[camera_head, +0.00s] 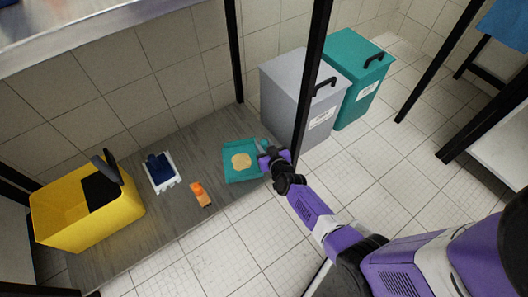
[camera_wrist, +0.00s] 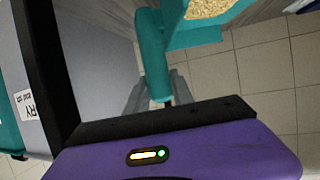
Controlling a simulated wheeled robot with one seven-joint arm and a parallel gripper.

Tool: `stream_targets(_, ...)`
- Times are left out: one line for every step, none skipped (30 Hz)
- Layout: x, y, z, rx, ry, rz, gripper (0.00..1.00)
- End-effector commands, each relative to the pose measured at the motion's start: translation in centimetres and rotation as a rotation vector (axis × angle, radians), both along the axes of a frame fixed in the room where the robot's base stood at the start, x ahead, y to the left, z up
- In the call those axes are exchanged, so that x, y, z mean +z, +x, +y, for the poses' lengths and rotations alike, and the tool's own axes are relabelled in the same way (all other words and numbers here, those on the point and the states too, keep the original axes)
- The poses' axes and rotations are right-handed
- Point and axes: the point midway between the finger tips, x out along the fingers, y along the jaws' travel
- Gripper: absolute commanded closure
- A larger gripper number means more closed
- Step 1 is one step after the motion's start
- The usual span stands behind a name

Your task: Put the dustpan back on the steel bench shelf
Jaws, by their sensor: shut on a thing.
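The teal dustpan (camera_head: 240,177) is over or on the right end of the grey lower shelf (camera_head: 150,232) of the bench; I cannot tell whether it touches. A tan heap (camera_head: 241,161) lies in its pan. My gripper (camera_head: 268,160) is at the dustpan's right side, shut on its handle. In the wrist view the teal handle (camera_wrist: 154,62) runs between my gripper's fingers (camera_wrist: 158,92), with part of the pan (camera_wrist: 195,38) and the heap (camera_wrist: 205,8) at the top.
A yellow bin (camera_head: 95,222), a blue-and-white item (camera_head: 161,172) and an orange-topped brush-like item (camera_head: 201,194) stand left on the shelf. A dark bench post (camera_head: 312,85) is right of my gripper. Behind are a grey bin (camera_head: 285,90) and a teal bin (camera_head: 345,85).

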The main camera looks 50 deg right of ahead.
Motion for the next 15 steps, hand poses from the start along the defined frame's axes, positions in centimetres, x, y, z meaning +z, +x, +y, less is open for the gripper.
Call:
stream_targets(-1.2,0.0,0.0,-0.001,-0.001,-0.001,1.0)
stream_targets(-1.6,0.0,0.0,-0.001,-0.001,-0.001,1.0)
stream_targets(-2.1,0.0,0.0,-0.001,-0.001,-0.001,1.0)
stream_targets(-2.5,0.0,0.0,-0.001,0.0,-0.001,1.0)
stream_targets(-2.8,0.0,-0.1,-0.001,0.0,-0.001,1.0)
stream_targets(-3.2,0.0,-0.1,-0.001,0.0,-0.001,1.0)
stream_targets(-3.4,0.0,-0.1,-0.001,0.0,-0.001,1.0)
stream_targets(-3.5,0.0,-0.1,-0.001,0.0,-0.001,1.0)
stream_targets(-3.5,0.0,-0.1,-0.001,0.0,-0.001,1.0)
stream_targets(-3.5,0.0,-0.1,-0.002,0.001,-0.002,1.0)
stream_targets(-3.4,0.0,-0.1,-0.002,0.001,-0.002,1.0)
stream_targets(-3.3,0.0,-0.1,-0.001,0.0,-0.001,1.0)
stream_targets(-3.3,0.0,-0.1,-0.001,0.0,-0.001,1.0)
stream_targets(-3.3,0.0,-0.1,-0.001,0.0,-0.001,1.0)
stream_targets(-3.3,0.0,0.0,-0.001,0.0,-0.001,1.0)
